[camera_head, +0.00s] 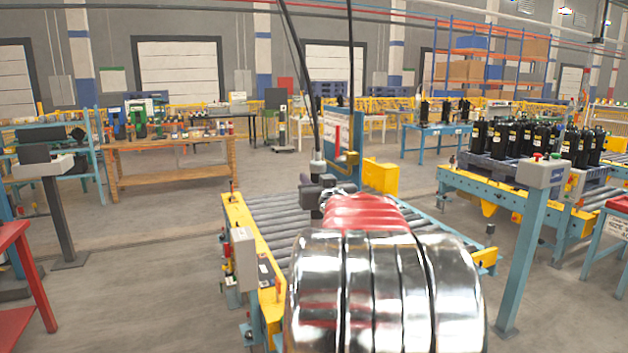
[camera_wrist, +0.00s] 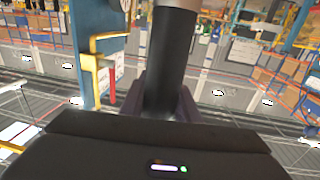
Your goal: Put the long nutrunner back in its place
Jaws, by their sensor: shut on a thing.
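My gripper (camera_head: 314,192) is shut on the long nutrunner, whose grey upper part (camera_head: 317,167) stands upright above the jaws in the head view. In the wrist view the nutrunner's black cylindrical body (camera_wrist: 167,65) rises between my two dark fingers (camera_wrist: 165,105). Its lower end is hidden by my arm in the head view. A blue post (camera_head: 346,130) with a yellow bracket (camera_head: 349,158) stands just to the right of the tool. In the wrist view the yellow bracket (camera_wrist: 95,62) and a red strip (camera_wrist: 112,85) are left of the nutrunner, apart from it.
Dark cables (camera_head: 300,75) run up from the tool area. A roller conveyor (camera_head: 285,215) with yellow ends lies below and around my arm. A yellow box (camera_head: 380,177) sits right of the post. Black compressors (camera_head: 515,138) stand on a pallet at the right. Open floor (camera_head: 150,270) lies left.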

